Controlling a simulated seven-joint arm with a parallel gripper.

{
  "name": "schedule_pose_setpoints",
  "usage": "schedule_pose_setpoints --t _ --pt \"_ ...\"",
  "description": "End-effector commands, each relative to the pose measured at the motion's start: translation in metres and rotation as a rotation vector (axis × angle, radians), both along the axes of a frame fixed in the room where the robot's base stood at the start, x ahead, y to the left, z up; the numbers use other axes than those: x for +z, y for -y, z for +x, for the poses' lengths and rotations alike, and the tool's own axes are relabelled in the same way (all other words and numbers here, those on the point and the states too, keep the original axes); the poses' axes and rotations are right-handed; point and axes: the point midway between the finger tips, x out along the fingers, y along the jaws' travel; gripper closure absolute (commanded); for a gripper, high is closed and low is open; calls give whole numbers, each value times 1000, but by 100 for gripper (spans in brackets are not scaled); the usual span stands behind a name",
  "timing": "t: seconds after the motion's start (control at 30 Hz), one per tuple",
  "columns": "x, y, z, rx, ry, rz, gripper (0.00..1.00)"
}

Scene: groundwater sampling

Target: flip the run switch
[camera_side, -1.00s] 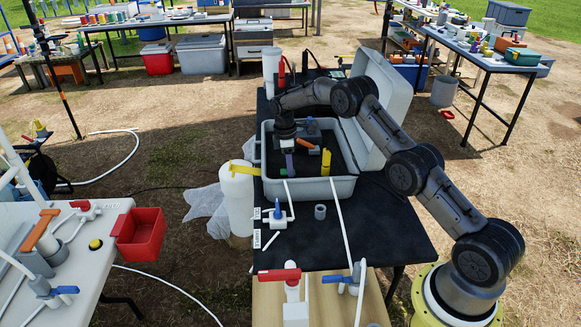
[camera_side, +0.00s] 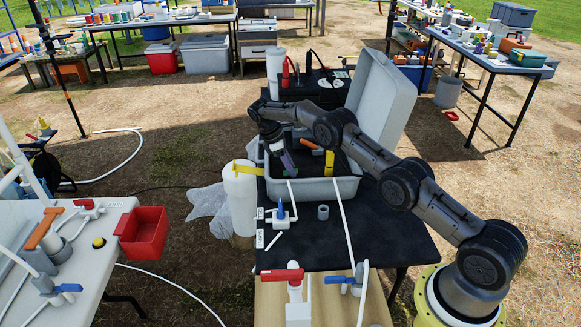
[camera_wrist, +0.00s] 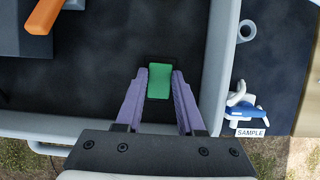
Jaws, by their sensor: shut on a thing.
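A green block (camera_wrist: 160,82), which I take for the run switch, sits between my gripper's two purple fingers in the wrist view. The green block is hidden there behind the fingers and the case wall.
An orange handle (camera_wrist: 48,14) and a yellow part (camera_side: 329,162) stand in the case. The case walls are close to the fingers. A blue-handled valve (camera_side: 280,211) with a SAMPLE label (camera_wrist: 251,133) sits outside. A white cylinder (camera_side: 240,200) stands left.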

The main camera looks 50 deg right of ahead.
Motion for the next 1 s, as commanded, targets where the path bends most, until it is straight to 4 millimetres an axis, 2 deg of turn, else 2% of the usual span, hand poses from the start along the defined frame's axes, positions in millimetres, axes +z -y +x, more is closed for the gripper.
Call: schedule_pose_setpoints --t 0.03,0.17,0.2,0.47,0.63,0.77,1.0 --pt "0 -1 0 1 0 1 57" --pt "0 -1 0 1 0 1 34" --pt "0 -1 0 1 0 1 32" --pt "1 0 0 0 1 1 32" --pt "11 -4 4 2 2 0 32" --pt "26 -9 9 2 4 0 32" --pt "77 -9 9 1 6 0 32"
